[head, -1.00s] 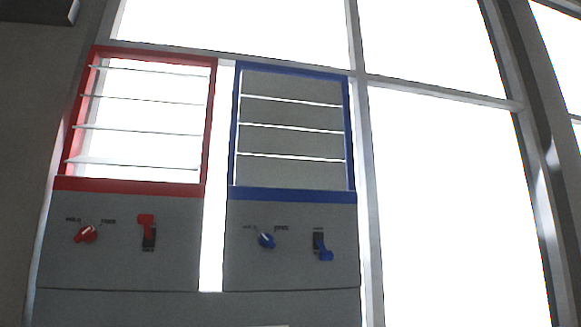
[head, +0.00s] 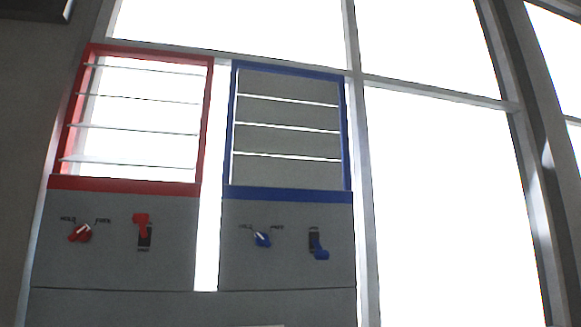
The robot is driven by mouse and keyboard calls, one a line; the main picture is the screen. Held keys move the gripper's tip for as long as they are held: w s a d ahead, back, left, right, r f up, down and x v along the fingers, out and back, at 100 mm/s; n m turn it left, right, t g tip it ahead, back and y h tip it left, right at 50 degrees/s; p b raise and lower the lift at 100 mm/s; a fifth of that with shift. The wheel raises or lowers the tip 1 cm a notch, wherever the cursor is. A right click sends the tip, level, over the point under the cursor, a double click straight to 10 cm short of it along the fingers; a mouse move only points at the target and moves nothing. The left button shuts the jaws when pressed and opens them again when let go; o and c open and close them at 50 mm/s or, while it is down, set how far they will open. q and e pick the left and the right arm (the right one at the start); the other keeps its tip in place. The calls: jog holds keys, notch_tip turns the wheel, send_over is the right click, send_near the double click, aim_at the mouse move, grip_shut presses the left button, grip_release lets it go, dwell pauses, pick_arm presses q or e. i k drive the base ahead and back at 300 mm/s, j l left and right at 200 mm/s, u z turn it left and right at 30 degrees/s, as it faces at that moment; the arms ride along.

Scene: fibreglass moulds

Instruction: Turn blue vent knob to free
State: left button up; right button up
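The blue vent knob (head: 262,239) sits on the grey panel under the blue-framed vent (head: 288,195). Its white pointer line tilts up and to the left, toward the left label, which is too blurred to read surely; the label at its upper right looks like FREE. The slats of the blue vent (head: 288,142) are nearly closed, with thin bright gaps. A blue lever (head: 320,250) right of the knob is in its low position. Neither of my grippers is in view.
A red-framed vent (head: 125,184) stands to the left with open slats. Below it are a red knob (head: 80,233), its pointer tilted up and right, and a red lever (head: 141,220) in its high position. Bright window panes (head: 445,190) fill the right side.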

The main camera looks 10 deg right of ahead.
aim_at(261, 238)
jog(key=i+l+z, duration=0.1)
jog(key=l+z, duration=0.25)
jog(key=i+l+z, duration=0.1)
jog(key=z, duration=0.25)
jog(key=i+l+z, duration=0.15)
jog(key=z, duration=0.2)
